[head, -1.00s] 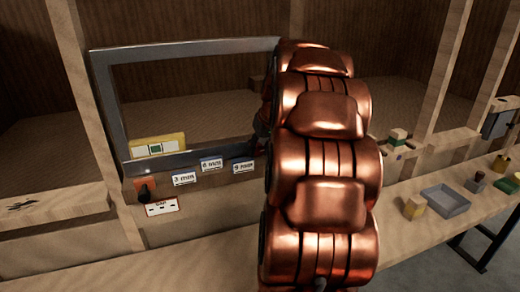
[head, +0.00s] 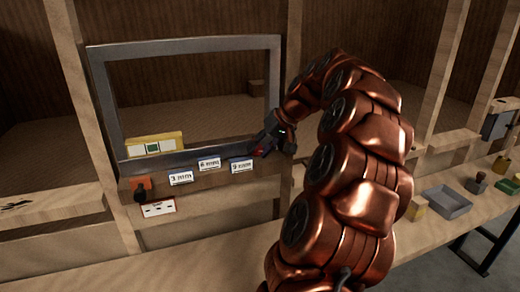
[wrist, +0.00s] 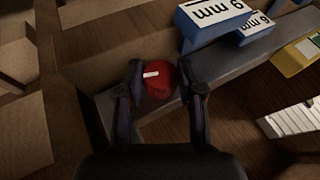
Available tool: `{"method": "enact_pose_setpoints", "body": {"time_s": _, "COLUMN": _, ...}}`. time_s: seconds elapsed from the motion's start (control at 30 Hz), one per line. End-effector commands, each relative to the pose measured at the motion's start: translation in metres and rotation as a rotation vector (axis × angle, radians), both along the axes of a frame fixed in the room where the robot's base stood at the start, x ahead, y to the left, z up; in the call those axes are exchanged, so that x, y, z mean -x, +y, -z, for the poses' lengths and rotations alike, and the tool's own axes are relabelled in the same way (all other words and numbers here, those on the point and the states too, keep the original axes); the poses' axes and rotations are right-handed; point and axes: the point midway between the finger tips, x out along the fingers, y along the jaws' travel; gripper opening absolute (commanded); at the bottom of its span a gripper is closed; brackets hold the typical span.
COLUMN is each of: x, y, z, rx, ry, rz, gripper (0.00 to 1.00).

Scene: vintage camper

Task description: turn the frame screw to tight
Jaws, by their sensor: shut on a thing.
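The frame screw is a round red knob (wrist: 158,78) with a white line across its face, at the lower right corner of the grey metal frame (head: 111,95). In the wrist view the line points left, nearly level. My gripper (wrist: 162,82) is shut on the knob, one finger on each side. In the head view my gripper (head: 265,147) is at the frame's lower right corner, and only a little red shows there.
Labels for 3 mm (head: 181,178), 6 mm (head: 209,163) and 9 mm (head: 241,164) stand along the lower rail. A yellow box (head: 140,146) is behind it. An orange block with a black knob (head: 140,193) is at lower left. A grey tray (head: 447,201) stands on the right bench.

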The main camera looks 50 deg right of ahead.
Motion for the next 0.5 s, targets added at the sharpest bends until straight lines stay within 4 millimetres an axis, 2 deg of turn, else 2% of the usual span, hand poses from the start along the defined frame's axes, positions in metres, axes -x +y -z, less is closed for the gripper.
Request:
{"method": "enact_pose_setpoints", "body": {"time_s": 0.13, "x": -0.0003, "y": -0.0004, "z": -0.0015, "rx": 0.002, "ry": -0.002, "rz": 0.001, "gripper": 0.03}}
{"method": "enact_pose_setpoints", "body": {"time_s": 0.17, "x": -0.0003, "y": -0.0003, "z": -0.0014, "rx": 0.002, "ry": -0.002, "rz": 0.001, "gripper": 0.39}}
{"method": "enact_pose_setpoints", "body": {"time_s": 0.2, "x": -0.0003, "y": -0.0003, "z": -0.0014, "rx": 0.002, "ry": -0.002, "rz": 0.001, "gripper": 0.44}}
{"method": "enact_pose_setpoints", "body": {"time_s": 0.4, "x": -0.0001, "y": -0.0003, "z": -0.0006, "rx": 0.002, "ry": -0.001, "rz": 0.0, "gripper": 0.63}}
{"method": "enact_pose_setpoints", "body": {"time_s": 0.5, "x": -0.0001, "y": -0.0002, "z": -0.0006, "rx": 0.002, "ry": 0.0, "rz": 0.0, "gripper": 0.63}}
